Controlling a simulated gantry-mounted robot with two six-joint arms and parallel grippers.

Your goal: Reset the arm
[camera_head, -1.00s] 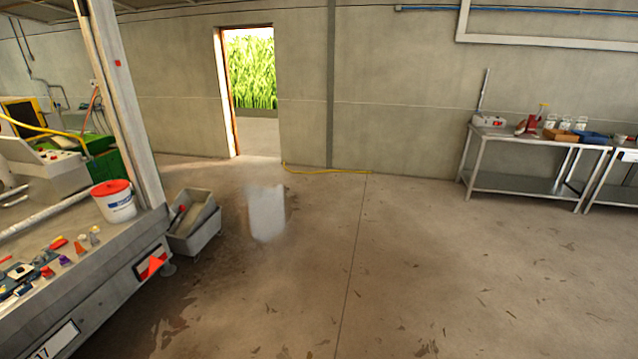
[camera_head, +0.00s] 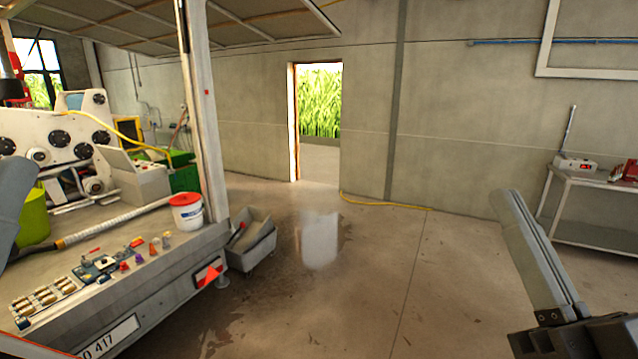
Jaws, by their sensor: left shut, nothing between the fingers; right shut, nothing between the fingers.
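A grey link of my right arm (camera_head: 538,255) rises in the lower right, leaning up and to the left, with a dark joint at its lower end. A grey rounded part of my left arm (camera_head: 14,195) shows at the left edge, in front of the trailer. I cannot make out fingertips on either arm, and the rest of both arms lies outside the picture.
The trailer bed (camera_head: 170,275) on the left carries a red-lidded white bucket (camera_head: 187,214), a white machine (camera_head: 65,140) and small parts. A grey tub (camera_head: 250,240) stands beside it. A metal table (camera_head: 590,183) stands at right. The middle floor is clear.

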